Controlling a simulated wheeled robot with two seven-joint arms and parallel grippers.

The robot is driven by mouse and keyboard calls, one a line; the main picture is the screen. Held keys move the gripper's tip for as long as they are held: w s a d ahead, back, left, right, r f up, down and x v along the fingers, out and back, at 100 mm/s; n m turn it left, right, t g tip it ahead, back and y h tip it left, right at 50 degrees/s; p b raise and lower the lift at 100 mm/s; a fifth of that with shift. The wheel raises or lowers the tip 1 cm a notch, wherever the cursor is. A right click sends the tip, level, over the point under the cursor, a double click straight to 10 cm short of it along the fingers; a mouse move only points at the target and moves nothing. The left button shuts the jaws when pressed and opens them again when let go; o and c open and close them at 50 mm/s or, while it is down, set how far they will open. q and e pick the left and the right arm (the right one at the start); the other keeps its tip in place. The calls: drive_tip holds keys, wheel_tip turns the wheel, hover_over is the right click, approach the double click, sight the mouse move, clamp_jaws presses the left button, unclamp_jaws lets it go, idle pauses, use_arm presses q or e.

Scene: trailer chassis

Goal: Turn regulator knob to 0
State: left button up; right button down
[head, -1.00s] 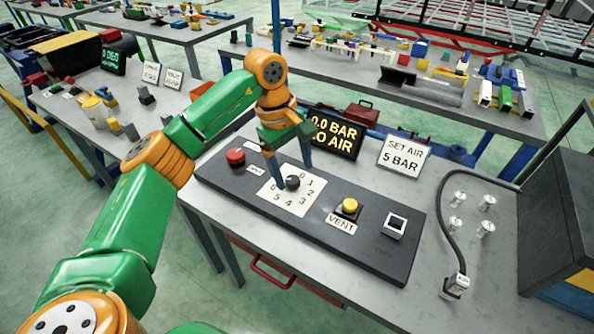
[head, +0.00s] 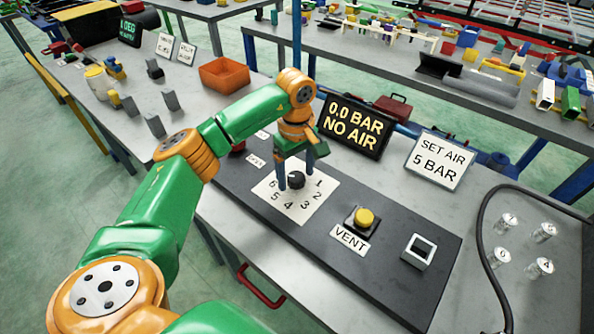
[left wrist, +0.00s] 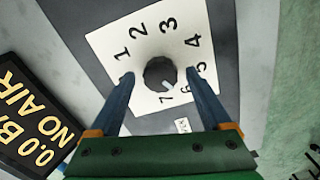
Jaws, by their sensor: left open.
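The dark round regulator knob (head: 296,180) sits on a white numbered dial plate (head: 296,209) on a black panel. My left gripper (head: 296,175) is open and points down over the dial. In the left wrist view, its blue fingertips (left wrist: 160,76) stand on either side of the knob (left wrist: 160,73), with a visible gap on each side. A pale pointer mark on the knob faces the lower right there, near a figure that looks like 7. I cannot read a 0 on the dial. My right gripper is not in view.
A display (head: 352,126) reads "0.0 BAR NO AIR". A sign (head: 438,160) reads "SET AIR 5 BAR". On the panel are a yellow button (head: 364,218) by a VENT label and a square white-rimmed part (head: 418,252). A black hose (head: 482,235) lies at the right.

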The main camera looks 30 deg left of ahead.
use_arm(q)
drive_tip(key=shift+s, duration=0.1)
drive_tip(key=shift+c, duration=0.5)
clamp_jaws()
